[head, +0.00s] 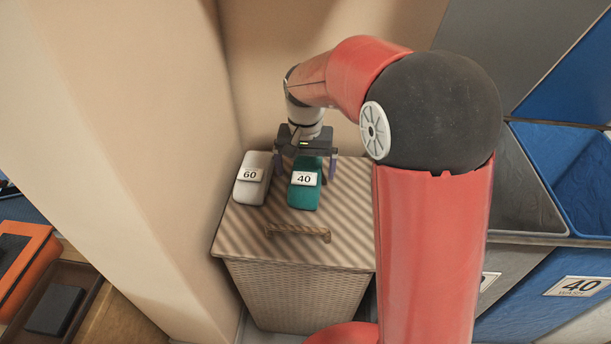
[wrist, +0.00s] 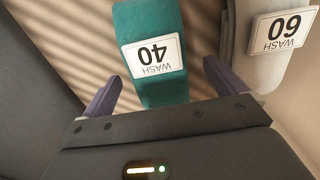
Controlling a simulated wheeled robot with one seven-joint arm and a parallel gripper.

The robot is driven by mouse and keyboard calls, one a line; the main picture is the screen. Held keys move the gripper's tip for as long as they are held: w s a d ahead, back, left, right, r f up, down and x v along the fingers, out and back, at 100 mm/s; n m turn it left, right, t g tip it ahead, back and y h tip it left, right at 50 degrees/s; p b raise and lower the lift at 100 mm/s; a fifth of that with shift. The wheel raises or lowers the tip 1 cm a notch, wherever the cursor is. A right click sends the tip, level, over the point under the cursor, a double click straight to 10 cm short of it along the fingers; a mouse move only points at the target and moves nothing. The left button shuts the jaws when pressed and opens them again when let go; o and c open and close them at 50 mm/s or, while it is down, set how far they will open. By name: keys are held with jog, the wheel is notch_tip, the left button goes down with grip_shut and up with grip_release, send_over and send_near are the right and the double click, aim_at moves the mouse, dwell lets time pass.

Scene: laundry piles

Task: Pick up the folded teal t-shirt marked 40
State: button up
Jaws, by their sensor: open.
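The folded teal t-shirt (head: 304,196) lies on the lid of a wicker hamper, with a white label reading 40. It also shows in the wrist view (wrist: 150,22), its label reading WASH 40 upside down. My gripper (head: 306,170) is above the back end of the teal shirt, pointing down. In the wrist view its two purple fingertips (wrist: 158,84) are spread apart, one on each side of the shirt's near end. Nothing is held between them. I cannot tell how far the fingertips are above the lid.
A folded light grey item (head: 252,190) marked 60 lies close left of the teal shirt, near one finger in the wrist view. The hamper lid (head: 250,242) has a handle (head: 298,231) at its front. Walls stand behind and left. Blue and grey bins are at right.

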notch_tip(320, 180, down, 2)
jog(key=shift+f, duration=0.1)
jog(key=c, duration=1.2)
jog(key=shift+o, duration=0.2)
